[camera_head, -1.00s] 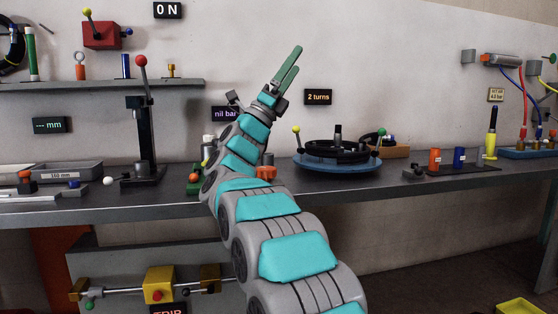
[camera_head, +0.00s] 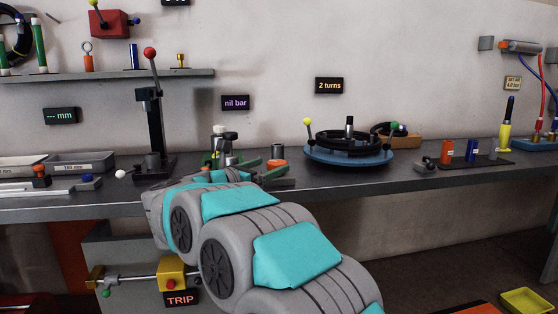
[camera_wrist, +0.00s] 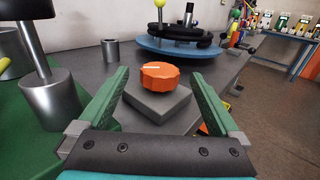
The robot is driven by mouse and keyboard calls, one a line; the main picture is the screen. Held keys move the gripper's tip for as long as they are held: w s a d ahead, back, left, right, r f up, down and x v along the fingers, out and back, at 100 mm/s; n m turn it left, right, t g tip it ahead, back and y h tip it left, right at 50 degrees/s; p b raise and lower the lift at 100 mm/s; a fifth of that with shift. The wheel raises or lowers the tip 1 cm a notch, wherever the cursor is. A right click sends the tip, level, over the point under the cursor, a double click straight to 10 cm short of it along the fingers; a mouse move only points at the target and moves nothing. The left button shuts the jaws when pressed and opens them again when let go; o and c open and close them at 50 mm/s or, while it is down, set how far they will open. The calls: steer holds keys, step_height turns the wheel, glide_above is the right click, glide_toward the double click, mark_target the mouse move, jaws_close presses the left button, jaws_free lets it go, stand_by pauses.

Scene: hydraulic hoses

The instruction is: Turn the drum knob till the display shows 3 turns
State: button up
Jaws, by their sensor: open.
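The display (camera_head: 329,85) on the wall reads "2 turns". Below it the drum is a black ring on a blue round base (camera_head: 350,157), with a yellow ball knob (camera_head: 307,121) on a thin stem at its left. The drum's blue base also shows at the top of the wrist view (camera_wrist: 180,47), with the yellow ball (camera_wrist: 159,3) at the edge. My gripper (camera_wrist: 160,78) is open and empty, low over the bench. An orange fluted knob (camera_wrist: 160,76) on a grey block appears between its fingers, in front of the drum; I cannot tell whether they touch it.
In the wrist view a metal cylinder (camera_wrist: 52,97) on a green base stands close at the left. A small grey cup (camera_wrist: 111,53) stands beyond it. In the head view, a black lever stand (camera_head: 154,120) is left of my arm. Bench space right of the drum is partly clear.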

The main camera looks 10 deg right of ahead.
mark_target(278, 161)
steer(key=shift+p+x, duration=0.4)
steer(key=shift+x, duration=1.85)
steer(key=c, duration=1.4)
